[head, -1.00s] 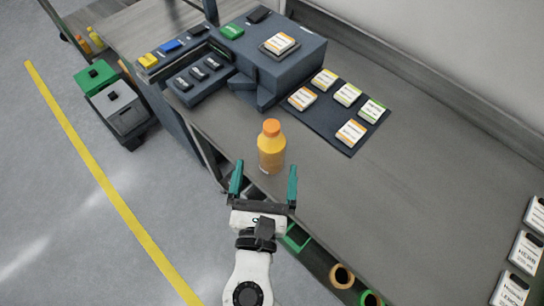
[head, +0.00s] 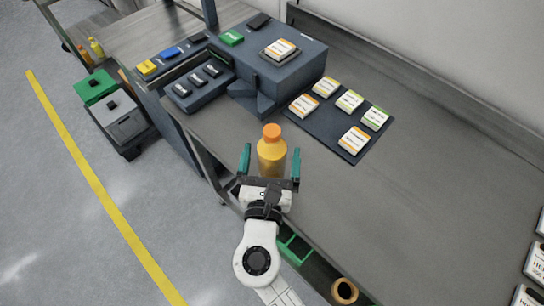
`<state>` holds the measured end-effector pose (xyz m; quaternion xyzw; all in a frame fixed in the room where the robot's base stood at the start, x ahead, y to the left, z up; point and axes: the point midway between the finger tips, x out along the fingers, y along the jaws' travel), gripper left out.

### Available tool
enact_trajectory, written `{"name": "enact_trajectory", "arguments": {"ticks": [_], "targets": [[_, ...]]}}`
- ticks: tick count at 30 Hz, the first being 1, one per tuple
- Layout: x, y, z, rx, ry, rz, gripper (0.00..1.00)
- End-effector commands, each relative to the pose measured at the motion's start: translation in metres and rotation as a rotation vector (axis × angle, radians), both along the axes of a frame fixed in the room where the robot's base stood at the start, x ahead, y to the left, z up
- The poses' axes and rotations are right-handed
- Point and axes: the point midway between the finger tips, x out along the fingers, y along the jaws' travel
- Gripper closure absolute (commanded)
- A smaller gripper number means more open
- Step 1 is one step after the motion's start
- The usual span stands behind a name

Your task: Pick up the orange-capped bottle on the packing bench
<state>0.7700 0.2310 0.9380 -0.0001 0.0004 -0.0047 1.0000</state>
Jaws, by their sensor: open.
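The orange-capped bottle (head: 271,153) stands upright near the front edge of the packing bench (head: 350,215). It has a yellow-orange body and an orange cap. My gripper (head: 271,163) is open, with one teal finger to the left of the bottle and one to the right. The lower part of the bottle is hidden behind my gripper's palm. I cannot tell whether either finger touches the bottle.
A dark mat (head: 361,130) with several labelled packs lies right of the bottle. A dark block-shaped machine (head: 275,72) stands behind it. Black and green bins (head: 118,115) stand on the floor at left.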

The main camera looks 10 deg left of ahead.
Motion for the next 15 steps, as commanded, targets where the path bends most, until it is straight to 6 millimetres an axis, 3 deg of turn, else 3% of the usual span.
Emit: {"name": "enact_trajectory", "arguments": {"ticks": [6,15], "targets": [[0.028,0.0,0.002,0.0,-0.001,0.0,0.03],[0.032,-0.001,0.002,0.001,-0.001,0.001,0.03]]}}
